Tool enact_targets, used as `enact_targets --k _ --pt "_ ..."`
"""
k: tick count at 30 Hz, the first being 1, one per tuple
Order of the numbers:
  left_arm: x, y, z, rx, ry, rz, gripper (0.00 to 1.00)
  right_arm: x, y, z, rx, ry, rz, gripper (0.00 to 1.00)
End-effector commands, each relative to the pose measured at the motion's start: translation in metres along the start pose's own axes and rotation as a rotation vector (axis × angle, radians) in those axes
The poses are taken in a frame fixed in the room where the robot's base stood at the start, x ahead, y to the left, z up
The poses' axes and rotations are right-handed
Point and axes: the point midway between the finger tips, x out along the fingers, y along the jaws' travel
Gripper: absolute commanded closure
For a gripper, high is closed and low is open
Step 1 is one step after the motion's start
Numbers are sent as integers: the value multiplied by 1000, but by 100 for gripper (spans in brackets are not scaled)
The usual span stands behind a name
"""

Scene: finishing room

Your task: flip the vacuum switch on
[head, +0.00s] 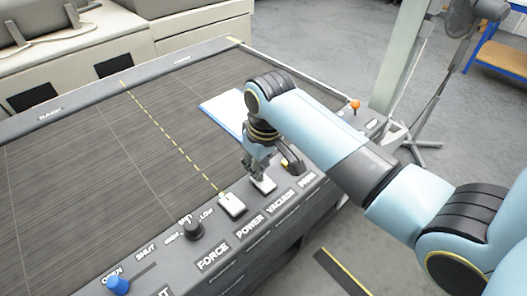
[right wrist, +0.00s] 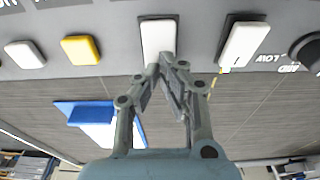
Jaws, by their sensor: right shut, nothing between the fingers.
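The vacuum switch (head: 264,185) is a white rocker on the grey control panel, in line with the VACUUM label. In the right wrist view the white rocker (right wrist: 158,36) lies straight ahead of the fingertips. My right gripper (head: 258,176) is shut and empty, pointing down at this rocker. In the right wrist view its fingertips (right wrist: 162,65) overlap the rocker's near end. I cannot tell whether they touch it or which way it is tipped. My left gripper is not in view.
The power rocker (head: 231,205) stands beside it, with a black knob (head: 190,229) further left and a blue knob (head: 118,285) near OPEN. A yellow button (right wrist: 80,49) and a white one (right wrist: 24,54) sit on the other side. A blue-edged white sheet (head: 222,108) lies on the dark bed.

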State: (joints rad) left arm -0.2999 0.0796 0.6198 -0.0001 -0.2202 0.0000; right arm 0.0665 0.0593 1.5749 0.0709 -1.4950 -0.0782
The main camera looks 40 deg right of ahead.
Motion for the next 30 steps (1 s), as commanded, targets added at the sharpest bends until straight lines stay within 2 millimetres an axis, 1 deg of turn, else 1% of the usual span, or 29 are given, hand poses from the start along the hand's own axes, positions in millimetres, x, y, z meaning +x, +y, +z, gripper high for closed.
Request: enact_targets --k 1,4,7,18,22,30 --pt "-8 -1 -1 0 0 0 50 -10 0 -2 0 2 0 100" --pt "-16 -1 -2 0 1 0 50 -19 0 -4 0 2 0 100" --pt "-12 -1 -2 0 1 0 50 -24 0 -5 0 4 0 100" --pt "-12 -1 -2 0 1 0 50 -55 0 -10 0 4 0 100" --pt "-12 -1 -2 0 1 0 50 -60 0 -10 0 3 0 100" --pt "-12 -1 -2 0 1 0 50 -60 0 -10 0 3 0 100"
